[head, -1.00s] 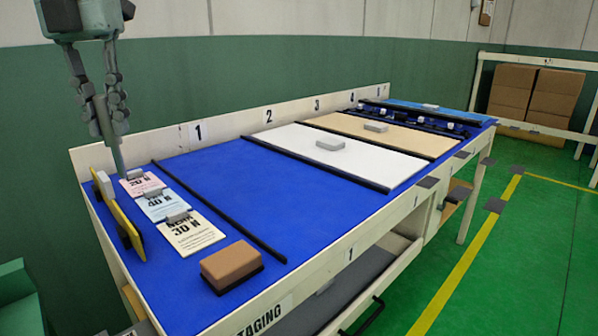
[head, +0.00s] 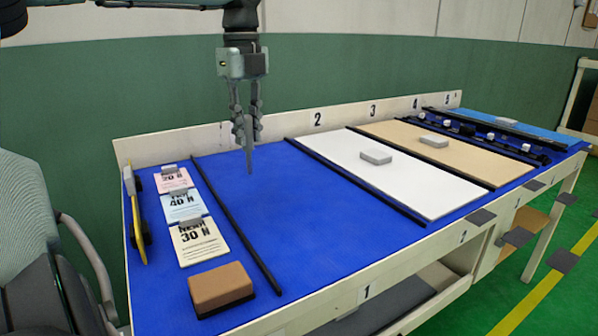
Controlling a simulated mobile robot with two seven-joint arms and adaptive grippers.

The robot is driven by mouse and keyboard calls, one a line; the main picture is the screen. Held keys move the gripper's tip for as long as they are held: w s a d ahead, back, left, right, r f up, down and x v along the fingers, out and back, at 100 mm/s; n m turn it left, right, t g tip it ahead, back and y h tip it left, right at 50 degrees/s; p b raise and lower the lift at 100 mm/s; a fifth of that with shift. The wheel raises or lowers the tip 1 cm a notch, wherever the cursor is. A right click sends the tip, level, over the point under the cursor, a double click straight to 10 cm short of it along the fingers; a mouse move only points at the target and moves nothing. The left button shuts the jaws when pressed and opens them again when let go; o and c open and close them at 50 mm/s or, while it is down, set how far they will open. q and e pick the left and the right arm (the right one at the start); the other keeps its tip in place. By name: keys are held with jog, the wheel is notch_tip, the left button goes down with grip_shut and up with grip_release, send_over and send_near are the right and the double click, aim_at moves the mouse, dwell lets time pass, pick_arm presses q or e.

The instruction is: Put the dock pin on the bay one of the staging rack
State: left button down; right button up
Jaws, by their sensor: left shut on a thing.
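The staging rack (head: 262,196) is a long blue-topped table split by black strips into numbered bays. Bay one (head: 290,225) is the bare blue section between the first two strips, with a "1" on the front edge below it. My left gripper (head: 246,128) is shut on a thin grey pin, the dock pin (head: 249,158), which points down. The pin hangs over the back part of bay one; its tip appears above the surface, but I cannot tell the exact gap. The rear "1" label is hidden behind the gripper. My right gripper is not in view.
Three cards (head: 190,205) and a brown block (head: 222,287) lie left of the first strip, beside a yellow-edged piece (head: 135,215). Bay two holds a white panel (head: 400,190) with a grey block (head: 376,157). A grey chair (head: 35,240) stands at the left.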

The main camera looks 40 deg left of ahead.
pick_arm(q)
jog(key=w+d+f, duration=0.1)
jog(key=w+f, duration=0.1)
jog(key=f, duration=0.1)
jog(key=w+d+f, duration=0.1)
jog(key=w+f, duration=0.2)
jog(key=w+d+f+p, duration=0.1)
jog(key=w+d+f, duration=0.1)
jog(key=f, duration=0.1)
jog(key=shift+w+d+f, duration=0.1)
jog(key=shift+w+f, duration=0.1)
jog(key=shift+w, duration=0.05)
jog(key=c, duration=1.6)
grip_release()
jog(key=shift+o, duration=1)
notch_tip(320, 180, up, 12)
jog(key=shift+r, duration=0.2)
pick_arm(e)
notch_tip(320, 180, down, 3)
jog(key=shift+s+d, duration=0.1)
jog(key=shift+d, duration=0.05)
